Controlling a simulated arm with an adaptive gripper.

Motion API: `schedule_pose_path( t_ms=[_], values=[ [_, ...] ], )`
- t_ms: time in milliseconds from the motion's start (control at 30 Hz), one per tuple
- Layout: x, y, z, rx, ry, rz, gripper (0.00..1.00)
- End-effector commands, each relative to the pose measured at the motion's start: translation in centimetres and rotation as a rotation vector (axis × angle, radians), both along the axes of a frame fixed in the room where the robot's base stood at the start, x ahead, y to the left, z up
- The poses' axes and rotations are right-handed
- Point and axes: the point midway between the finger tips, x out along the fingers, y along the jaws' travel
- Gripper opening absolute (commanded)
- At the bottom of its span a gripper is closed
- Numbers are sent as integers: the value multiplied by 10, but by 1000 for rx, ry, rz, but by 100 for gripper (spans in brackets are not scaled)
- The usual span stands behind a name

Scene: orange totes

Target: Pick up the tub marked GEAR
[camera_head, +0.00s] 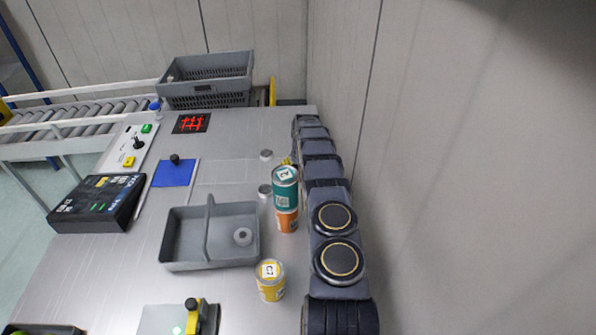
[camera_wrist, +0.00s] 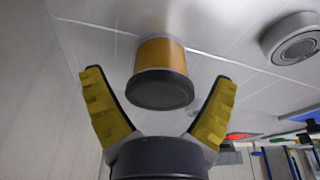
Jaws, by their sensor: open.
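My gripper (camera_wrist: 160,80) is open in the wrist view, with one yellow padded finger on each side. A yellow-orange tub (camera_wrist: 160,56) with a dark round end shows between the fingers, with gaps on both sides. No marking shows on it in this view. In the head view, a teal tub (camera_head: 286,190) stands on an orange tub (camera_head: 287,221), and a yellow tub (camera_head: 271,284) marked C7 stands nearer. I cannot read GEAR on any tub. In the head view my arm covers most of my gripper.
A grey divided tray (camera_head: 183,262) lies left of the tubs. A grey crate (camera_head: 206,95) stands at the back. The wall rises close on the right.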

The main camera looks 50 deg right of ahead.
Motion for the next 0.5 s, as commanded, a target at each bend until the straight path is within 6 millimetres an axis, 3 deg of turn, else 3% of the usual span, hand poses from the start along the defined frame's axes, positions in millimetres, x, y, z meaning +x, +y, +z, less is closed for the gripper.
schedule_pose_path(
  t_ms=[300, 367, 400, 433, 500],
  values=[
    [1, -1, -6, -1, -1, 0, 88],
    [1, -1, -6, -1, -1, 0, 64],
    [1, -1, -6, -1, -1, 0, 47],
    [1, -1, -6, -1, -1, 0, 38],
    [1, -1, -6, -1, -1, 0, 30]
  ],
)
